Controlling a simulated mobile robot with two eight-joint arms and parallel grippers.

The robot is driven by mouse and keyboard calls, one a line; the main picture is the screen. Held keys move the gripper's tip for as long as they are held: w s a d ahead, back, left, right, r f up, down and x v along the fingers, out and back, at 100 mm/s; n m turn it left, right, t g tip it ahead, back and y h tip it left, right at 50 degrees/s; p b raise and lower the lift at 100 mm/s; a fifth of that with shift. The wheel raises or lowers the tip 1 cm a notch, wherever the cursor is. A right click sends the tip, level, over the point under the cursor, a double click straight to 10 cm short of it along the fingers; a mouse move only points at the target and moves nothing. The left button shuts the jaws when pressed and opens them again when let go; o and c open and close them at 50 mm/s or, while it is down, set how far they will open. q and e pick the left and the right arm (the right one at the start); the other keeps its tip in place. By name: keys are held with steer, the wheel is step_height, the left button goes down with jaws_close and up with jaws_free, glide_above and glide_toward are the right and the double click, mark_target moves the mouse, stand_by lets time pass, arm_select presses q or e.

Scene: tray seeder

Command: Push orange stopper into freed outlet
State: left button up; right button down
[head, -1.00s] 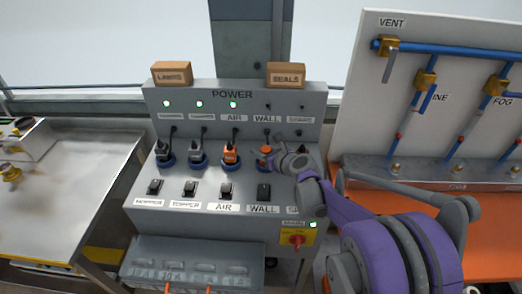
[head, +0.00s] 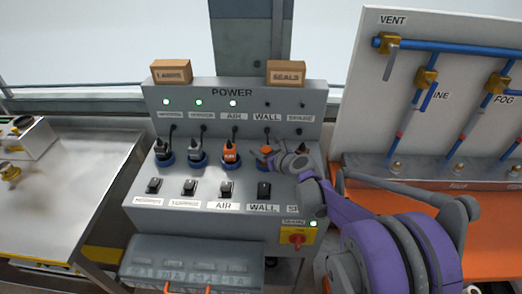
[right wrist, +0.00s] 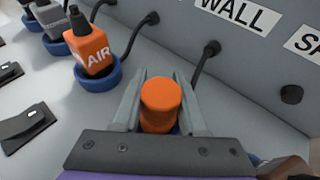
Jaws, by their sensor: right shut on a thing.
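The orange stopper (head: 266,150) is a short, round-topped cylinder at the fourth outlet, above the WALL switch. My right gripper (head: 268,156) is shut on it from the right. In the right wrist view, the stopper (right wrist: 161,100) stands between the two grey fingers of the right gripper (right wrist: 160,104). The blue rim of the WALL outlet (right wrist: 176,130) is mostly hidden behind the gripper and stopper. I cannot tell how deep the stopper sits. My left gripper is not in view.
An orange AIR plug (head: 230,151) stands in the blue outlet to the left, with grey and black plugs beyond it. A black cord (right wrist: 204,65) rises close by the right finger. Rocker switches (head: 264,191) line the front. The pipe board (head: 440,60) stands at the right.

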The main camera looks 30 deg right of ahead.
steer(key=shift+f, duration=0.1)
steer(key=shift+c, duration=1.8)
jaws_free()
steer(key=v, duration=1.1)
steer(key=shift+p, duration=0.3)
